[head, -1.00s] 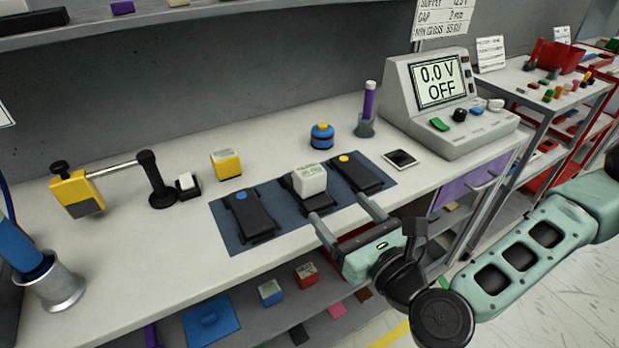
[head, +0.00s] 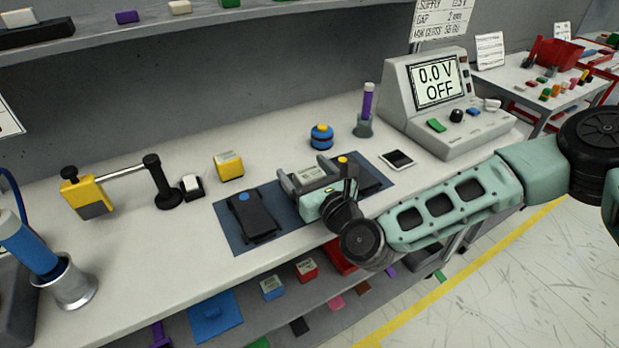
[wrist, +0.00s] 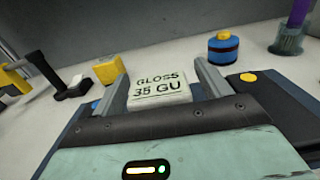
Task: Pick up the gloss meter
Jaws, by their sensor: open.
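The gloss meter, a small white block reading "GLOSS 35 GU" (wrist: 158,88), sits between my gripper's fingers in the wrist view. In the head view its pale top (head: 308,174) shows between the fingers, and the rest is largely hidden by my gripper. My gripper (head: 309,173) is open, with one finger on each side of the block. In the wrist view the open gripper (wrist: 157,76) shows the left finger close to the block and a gap at the right finger. I cannot tell whether either finger touches it.
A black module with a blue button (head: 252,215) lies left on the dark blue mat (head: 232,238); one with a yellow button (head: 367,178) lies right. Behind stand a yellow block (head: 228,166) and a blue round pot (head: 321,137). A meter console (head: 440,95) stands right.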

